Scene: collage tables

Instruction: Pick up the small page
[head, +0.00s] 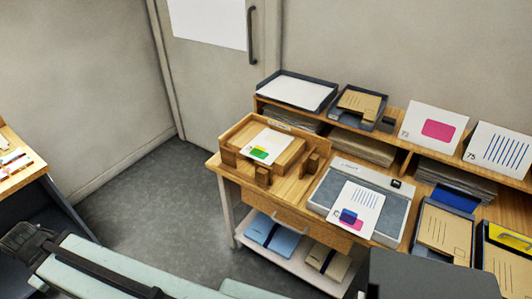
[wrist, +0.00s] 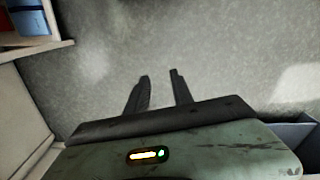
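A small white page with green and yellow patches (head: 266,146) lies in a wooden frame (head: 232,158) at the left end of the desk. Another white page, with blue lines and blue and pink patches (head: 360,200), lies on a grey board (head: 390,222) to its right. I cannot tell for sure which one is the small page. My gripper (head: 22,238) is at the lower left in the head view, far from both pages. In the wrist view my gripper (wrist: 159,73) has its two dark fingers apart with nothing between them, over grey floor.
Propped pages (head: 432,126) and paper trays (head: 296,92) stand on the shelf behind. A lower shelf holds a blue folder (head: 272,238). Another table (head: 22,170) stands at the left edge. Open floor (head: 165,220) lies between the tables.

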